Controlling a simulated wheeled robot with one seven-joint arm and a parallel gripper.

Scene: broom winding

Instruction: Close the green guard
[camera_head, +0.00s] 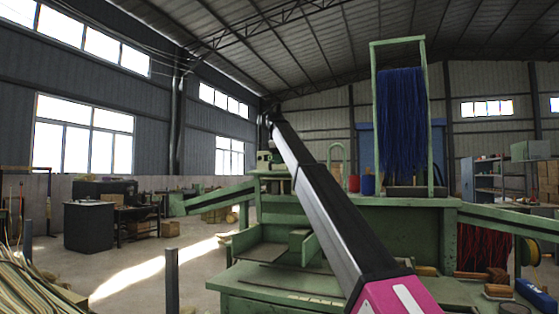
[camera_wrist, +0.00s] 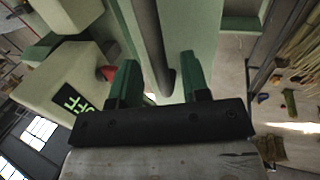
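The green machine (camera_head: 400,235) fills the middle and right of the head view. Its parts share one green, so I cannot tell for sure which is the guard; a sloping green arm (camera_head: 215,198) juts out at its left. In the wrist view, a pale green panel (camera_wrist: 195,35) with a dark bar (camera_wrist: 150,40) along it lies ahead of my gripper (camera_wrist: 158,82). My gripper's two green fingers are spread apart. The bar's end shows between them, and I cannot tell whether they touch it. In the head view my gripper is hidden beyond my arm.
A pale box (camera_wrist: 50,90) with an OFF label is close to the left finger in the wrist view. Blue bristles (camera_head: 402,120) hang in a tall green frame. Dark cabinets (camera_head: 90,227) stand back left.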

